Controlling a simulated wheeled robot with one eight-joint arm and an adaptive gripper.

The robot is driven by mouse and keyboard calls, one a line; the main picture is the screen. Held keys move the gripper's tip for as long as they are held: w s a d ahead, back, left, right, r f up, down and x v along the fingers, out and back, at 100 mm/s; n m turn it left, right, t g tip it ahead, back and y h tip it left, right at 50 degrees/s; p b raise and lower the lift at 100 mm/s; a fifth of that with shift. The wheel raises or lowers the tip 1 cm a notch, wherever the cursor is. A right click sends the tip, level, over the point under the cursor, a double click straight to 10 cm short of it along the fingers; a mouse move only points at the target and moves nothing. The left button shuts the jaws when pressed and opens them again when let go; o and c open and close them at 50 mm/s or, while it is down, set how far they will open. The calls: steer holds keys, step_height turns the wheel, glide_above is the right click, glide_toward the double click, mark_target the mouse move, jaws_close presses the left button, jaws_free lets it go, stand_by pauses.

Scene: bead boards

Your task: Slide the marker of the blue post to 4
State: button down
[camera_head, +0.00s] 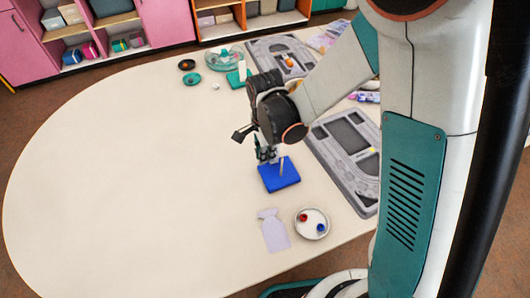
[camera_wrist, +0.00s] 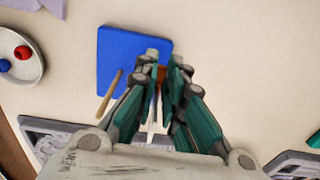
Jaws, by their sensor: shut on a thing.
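The blue board (camera_head: 279,178) lies flat on the table below my gripper (camera_head: 266,155); it also shows in the wrist view (camera_wrist: 118,50). A thin wooden post (camera_head: 282,166) stands up from the board and shows left of my fingers in the wrist view (camera_wrist: 110,97). In the wrist view my gripper (camera_wrist: 161,62) is closed over the board's right edge on a small orange-brown piece (camera_wrist: 162,73), which looks like the marker. My fingers cover most of it. A pale upright rod (camera_wrist: 153,112) also shows between the fingers. No numbers can be read.
A white bowl (camera_head: 312,234) with a red bead (camera_head: 303,217) and a blue bead (camera_head: 320,228) stands near the board, beside a pale bottle-shaped sheet (camera_head: 273,232). A grey tray (camera_head: 345,150) lies right. A green board (camera_head: 237,80) stands at the back. The table's left is clear.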

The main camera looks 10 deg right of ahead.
steer(key=c, duration=1.7)
jaws_free()
steer(key=shift+o, duration=0.2)
step_height(320, 180, up, 12)
steer(key=s+d+r+n+t, duration=0.7)
steer(key=s+d+r+n, duration=0.3)
steer(key=s+d+n, duration=0.3)
steer(key=shift+d+n, duration=0.55)
steer(key=shift+n, duration=0.35)
